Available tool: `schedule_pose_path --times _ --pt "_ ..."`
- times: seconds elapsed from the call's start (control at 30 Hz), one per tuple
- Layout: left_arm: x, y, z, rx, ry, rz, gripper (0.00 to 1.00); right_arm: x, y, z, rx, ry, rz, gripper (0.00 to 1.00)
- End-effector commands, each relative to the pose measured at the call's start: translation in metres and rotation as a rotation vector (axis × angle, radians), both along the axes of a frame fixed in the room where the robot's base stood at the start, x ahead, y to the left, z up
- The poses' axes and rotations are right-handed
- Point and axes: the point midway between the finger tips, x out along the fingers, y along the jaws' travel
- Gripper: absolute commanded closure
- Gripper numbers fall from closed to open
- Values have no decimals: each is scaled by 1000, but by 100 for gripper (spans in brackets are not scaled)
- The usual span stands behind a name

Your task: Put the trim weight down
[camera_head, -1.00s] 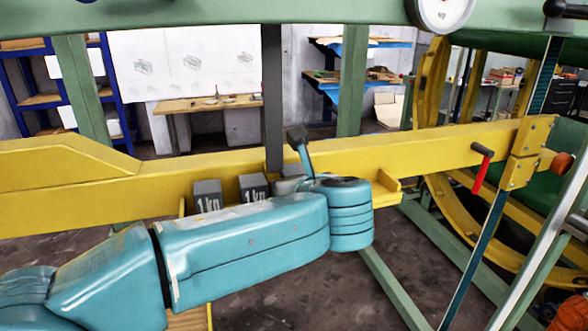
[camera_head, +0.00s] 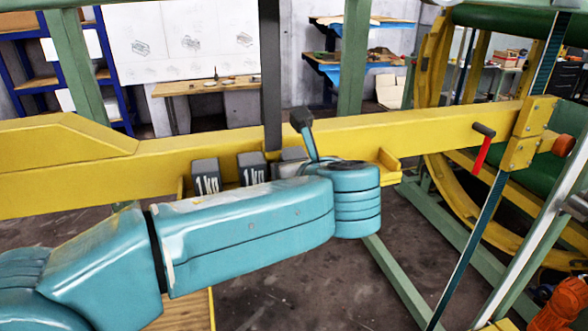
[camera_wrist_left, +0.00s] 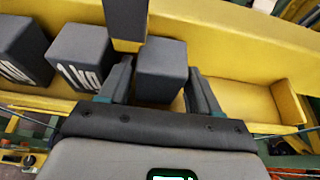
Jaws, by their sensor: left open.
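The trim weight (camera_wrist_left: 160,66), a dark grey block, sits on the yellow shelf between my left gripper's fingers in the left wrist view. My left gripper (camera_wrist_left: 160,92) is open, one finger on each side of the block. Its fingers are close to the block; I cannot tell whether either touches. In the head view the block's top (camera_head: 292,154) shows just behind my teal left arm, which hides its lower part and the gripper fingers. My right gripper is not in view.
Two similar blocks marked 1 kg, the outer one (camera_head: 205,175) and the middle one (camera_head: 251,165), stand to the left on the yellow beam (camera_head: 430,135). A dark upright bar (camera_head: 271,75) rises just behind. The shelf (camera_wrist_left: 245,100) is clear to the right, up to its end lip.

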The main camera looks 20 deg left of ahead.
Motion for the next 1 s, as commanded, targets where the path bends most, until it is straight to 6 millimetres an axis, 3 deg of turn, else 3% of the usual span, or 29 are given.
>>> schedule_pose_path --times 0.2,0.4,0.77,0.87,0.97,1.0 --pt "-40 -28 19 0 -4 -6 37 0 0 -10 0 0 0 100" --pt "-68 -46 33 -1 -3 -2 37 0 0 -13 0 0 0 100" --pt "-78 -53 38 -1 1 0 37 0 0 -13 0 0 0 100" --pt "-71 -57 19 -23 28 -7 37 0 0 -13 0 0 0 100" --pt "-53 -65 -44 -124 116 -14 37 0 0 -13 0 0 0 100" --pt "-47 -69 -82 -195 168 -4 37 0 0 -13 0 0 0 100"
